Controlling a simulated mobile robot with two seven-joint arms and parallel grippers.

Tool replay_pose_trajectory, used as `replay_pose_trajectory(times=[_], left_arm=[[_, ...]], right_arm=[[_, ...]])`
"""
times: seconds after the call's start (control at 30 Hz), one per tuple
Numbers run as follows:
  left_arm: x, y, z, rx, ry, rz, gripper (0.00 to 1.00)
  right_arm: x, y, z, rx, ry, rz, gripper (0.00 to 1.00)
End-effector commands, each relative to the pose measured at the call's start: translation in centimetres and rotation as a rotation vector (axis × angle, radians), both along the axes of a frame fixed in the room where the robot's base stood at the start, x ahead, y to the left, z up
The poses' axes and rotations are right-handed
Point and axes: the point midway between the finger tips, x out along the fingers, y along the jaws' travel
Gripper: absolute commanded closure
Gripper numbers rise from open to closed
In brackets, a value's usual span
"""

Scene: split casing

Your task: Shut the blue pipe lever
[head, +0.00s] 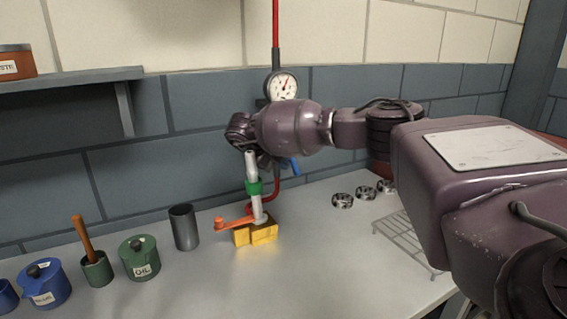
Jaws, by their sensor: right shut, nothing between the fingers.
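The blue pipe lever (294,166) shows just below my right forearm, on the red pipe (276,186) by the wall, under the round gauge. Only part of it is in sight, sticking out down and to the right. My right arm comes in from the right and crosses in front of the pipe. My right gripper (266,161) is shut and empty, close to the left of the blue lever. Its fingers are dark and partly hidden, so I cannot tell whether they touch the lever. My left gripper is out of view.
A grey post with a green band (254,188) and an orange lever (234,223) stands on a yellow block (256,234) just in front. A grey cup (184,227) and several pots stand left. Metal rings (342,201) and a wire rack (405,238) lie right.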

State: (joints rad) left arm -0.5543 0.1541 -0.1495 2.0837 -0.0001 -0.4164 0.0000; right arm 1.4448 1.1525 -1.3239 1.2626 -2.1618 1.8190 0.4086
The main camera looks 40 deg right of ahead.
Motion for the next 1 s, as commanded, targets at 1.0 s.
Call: replay_pose_trajectory(times=[1.0], left_arm=[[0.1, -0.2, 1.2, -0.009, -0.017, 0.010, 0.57]], right_arm=[[1.0, 7.6, 7.7, 0.000, -0.001, 0.001, 1.00]])
